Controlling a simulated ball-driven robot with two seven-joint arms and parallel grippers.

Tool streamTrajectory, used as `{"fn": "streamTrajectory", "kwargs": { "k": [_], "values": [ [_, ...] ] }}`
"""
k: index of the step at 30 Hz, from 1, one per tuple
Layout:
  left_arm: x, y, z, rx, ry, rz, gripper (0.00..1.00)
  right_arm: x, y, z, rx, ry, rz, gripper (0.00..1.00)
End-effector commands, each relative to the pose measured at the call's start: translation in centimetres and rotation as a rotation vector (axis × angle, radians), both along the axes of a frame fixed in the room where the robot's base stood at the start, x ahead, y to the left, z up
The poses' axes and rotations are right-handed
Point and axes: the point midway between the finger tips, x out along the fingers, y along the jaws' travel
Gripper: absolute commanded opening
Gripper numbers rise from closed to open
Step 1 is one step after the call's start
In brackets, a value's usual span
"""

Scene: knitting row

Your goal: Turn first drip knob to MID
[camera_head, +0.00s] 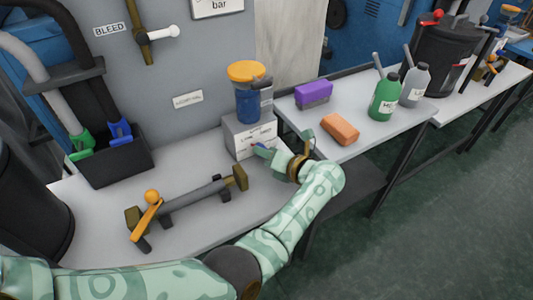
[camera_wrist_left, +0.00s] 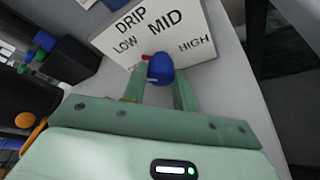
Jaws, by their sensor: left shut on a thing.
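The first drip knob (camera_wrist_left: 160,69) is a round blue knob on a white plate (camera_wrist_left: 205,28) marked DRIP, LOW, MID and HIGH. Its small red pointer (camera_wrist_left: 146,58) points up and left in the left wrist view, toward LOW. My left gripper (camera_wrist_left: 161,76) is shut on the knob, one finger on each side. In the head view my left gripper (camera_head: 263,150) is at the front of a pale box (camera_head: 237,137) under a blue cup with an orange lid (camera_head: 247,92). The hand largely hides the knob there. My right gripper is out of view.
A brown and grey bar with an orange-knobbed lever (camera_head: 195,197) lies left of my arm. A purple block (camera_head: 313,93), an orange block (camera_head: 340,129) and a green bottle (camera_head: 384,98) stand on the bench to the right. The bench's front left is partly clear.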

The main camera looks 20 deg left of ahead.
Motion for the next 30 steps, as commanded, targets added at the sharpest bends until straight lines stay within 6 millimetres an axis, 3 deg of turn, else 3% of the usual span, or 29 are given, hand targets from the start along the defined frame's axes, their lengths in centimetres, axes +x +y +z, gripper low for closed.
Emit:
{"fn": "streamTrajectory", "kwargs": {
  "k": [4, 5, 6, 7, 19, 23, 30],
  "values": [
    [-0.1, -0.1, -0.1, -0.004, 0.002, -0.001, 0.06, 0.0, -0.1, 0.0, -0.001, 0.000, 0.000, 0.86],
    [-0.1, -0.1, -0.1, -0.004, 0.002, -0.001, 0.34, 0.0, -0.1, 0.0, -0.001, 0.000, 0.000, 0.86],
    [0.0, -0.1, -0.1, -0.003, 0.002, -0.001, 0.45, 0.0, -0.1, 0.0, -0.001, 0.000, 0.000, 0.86],
    [0.0, -0.1, -0.1, -0.003, 0.002, -0.001, 0.50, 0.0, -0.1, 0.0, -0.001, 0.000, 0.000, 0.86],
    [-0.4, -0.9, 0.4, -0.004, -0.001, -0.001, 0.50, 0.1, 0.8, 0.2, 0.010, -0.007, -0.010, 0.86],
    [-1.2, -3.1, 1.5, 0.000, -0.004, -0.004, 0.50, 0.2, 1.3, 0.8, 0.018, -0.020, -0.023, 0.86],
    [-3.6, -8.9, 3.2, 0.003, -0.005, -0.006, 0.50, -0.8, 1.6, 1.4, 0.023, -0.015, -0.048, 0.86]
  ]
}}
